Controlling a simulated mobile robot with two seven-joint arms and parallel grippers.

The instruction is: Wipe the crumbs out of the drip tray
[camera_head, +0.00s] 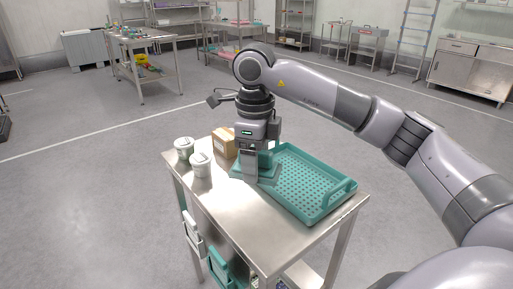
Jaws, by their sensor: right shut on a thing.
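The teal drip tray (318,211) lies on the steel table, with a perforated floor and a raised handle at its right end. My right gripper (256,178) points down at the tray's left end. It is shut on a flat grey-green thing, mostly hidden by the fingers, that I cannot clearly identify. The gripper hides part of that end of the tray. I cannot tell whether the held thing touches the tray floor. Crumbs are too small to make out. My left gripper is not in view.
Two lidded white tubs (201,165) and a cardboard box (223,143) stand left of the tray on the steel table (235,205). The table's front left part is bare. Teal and white items hang at its side. Other benches stand far back across open floor.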

